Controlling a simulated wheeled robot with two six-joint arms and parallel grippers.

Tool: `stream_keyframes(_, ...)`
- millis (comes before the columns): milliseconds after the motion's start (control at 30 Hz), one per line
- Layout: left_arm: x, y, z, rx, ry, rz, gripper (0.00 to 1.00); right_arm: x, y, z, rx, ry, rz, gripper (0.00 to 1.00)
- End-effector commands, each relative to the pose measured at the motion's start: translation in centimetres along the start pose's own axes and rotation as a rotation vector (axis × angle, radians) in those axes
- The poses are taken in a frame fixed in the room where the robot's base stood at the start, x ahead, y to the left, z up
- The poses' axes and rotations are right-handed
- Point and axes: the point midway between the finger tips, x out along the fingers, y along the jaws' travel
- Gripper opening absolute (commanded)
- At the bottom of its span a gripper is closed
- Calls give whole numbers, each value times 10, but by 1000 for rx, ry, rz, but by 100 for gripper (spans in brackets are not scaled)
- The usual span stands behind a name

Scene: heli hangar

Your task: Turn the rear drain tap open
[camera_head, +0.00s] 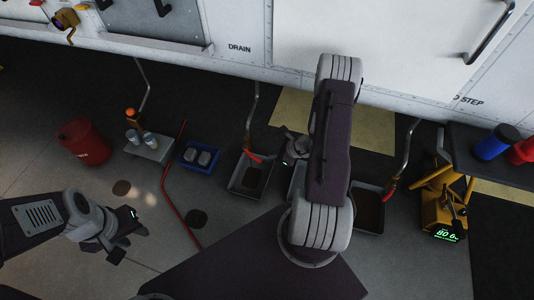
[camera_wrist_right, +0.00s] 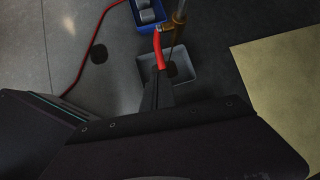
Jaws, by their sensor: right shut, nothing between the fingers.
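A drain tap with a red lever (camera_head: 254,156) is at the foot of a bent metal pipe (camera_head: 252,105), above a grey tray (camera_head: 236,190). In the right wrist view, the red lever (camera_wrist_right: 158,50) stands out beside the brass-coloured tap body (camera_wrist_right: 179,14). My right gripper (camera_wrist_right: 166,84) is shut and empty, its tips close to the lever's lower end; I cannot tell whether they touch. Another red-levered tap (camera_head: 390,188) is further right above a second tray (camera_head: 368,190). My left gripper (camera_head: 137,232) is over the floor at lower left, its jaw state unclear.
A blue crate (camera_head: 201,156), a grey stand (camera_head: 150,149) and a red bucket (camera_head: 82,142) stand to the left. A red hose (camera_head: 172,200) runs over the floor. A yellow device with a green display (camera_head: 441,212) stands at right, near a dark table (camera_head: 480,160).

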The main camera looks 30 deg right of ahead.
Motion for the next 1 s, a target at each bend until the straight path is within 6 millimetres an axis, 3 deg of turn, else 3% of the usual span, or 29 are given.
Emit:
stream_keyframes(300,32,-1,3,0,0,0,36,75,2,-2,-4,-2,2,0)
stream_keyframes(500,48,-1,5,0,0,0,36,110,1,-2,-3,-1,1,0)
stream_keyframes(700,54,-1,5,0,1,0,36,124,1,0,-1,-1,0,0)
stream_keyframes(1000,53,-1,5,0,1,0,36,125,0,0,0,-1,0,0)
